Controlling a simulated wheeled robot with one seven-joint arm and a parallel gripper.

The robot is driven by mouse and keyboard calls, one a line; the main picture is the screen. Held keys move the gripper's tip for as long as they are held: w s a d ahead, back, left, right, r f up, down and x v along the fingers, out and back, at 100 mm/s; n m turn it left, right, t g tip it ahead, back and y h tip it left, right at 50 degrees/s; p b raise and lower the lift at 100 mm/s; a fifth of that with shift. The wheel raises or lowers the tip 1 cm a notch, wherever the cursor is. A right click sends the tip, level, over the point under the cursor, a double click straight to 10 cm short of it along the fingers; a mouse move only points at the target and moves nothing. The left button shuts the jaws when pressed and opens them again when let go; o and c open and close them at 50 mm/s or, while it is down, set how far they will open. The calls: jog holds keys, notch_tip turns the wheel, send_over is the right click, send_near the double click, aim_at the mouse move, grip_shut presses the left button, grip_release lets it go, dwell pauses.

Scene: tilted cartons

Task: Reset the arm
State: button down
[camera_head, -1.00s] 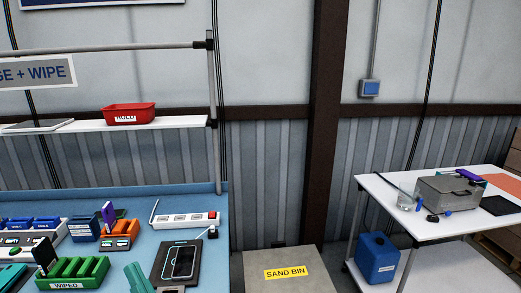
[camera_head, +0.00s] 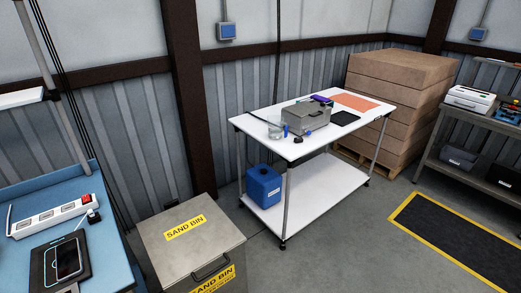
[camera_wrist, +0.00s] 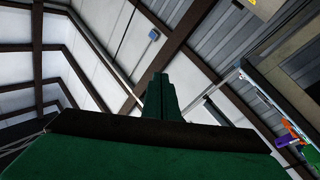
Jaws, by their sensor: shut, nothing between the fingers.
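My gripper (camera_wrist: 158,98) shows in the wrist view. Its dark green fingers are together, with nothing between them. It points up and away toward the wall and roof beams, clear of any object. The rest of my arm is not clearly seen in the head view.
A blue bench (camera_head: 110,255) with a power strip (camera_head: 50,215) and a phone (camera_head: 67,258) is at left. A sand bin (camera_head: 190,250) stands beside it. A white trolley (camera_head: 310,205) holds a grey box (camera_head: 306,117). Stacked cartons (camera_head: 395,95) stand behind. Open floor lies at front right.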

jog(key=s+d+f+m+g+h, duration=0.3)
jog(key=s+d+f+m, duration=0.3)
jog(key=s+d+f, duration=0.3)
jog(key=s+d+g, duration=0.1)
jog(key=s+d, duration=0.1)
jog(key=d, duration=0.2)
jog(key=shift+s+d+m+g, duration=0.35)
jog(key=shift+m+g, duration=0.05)
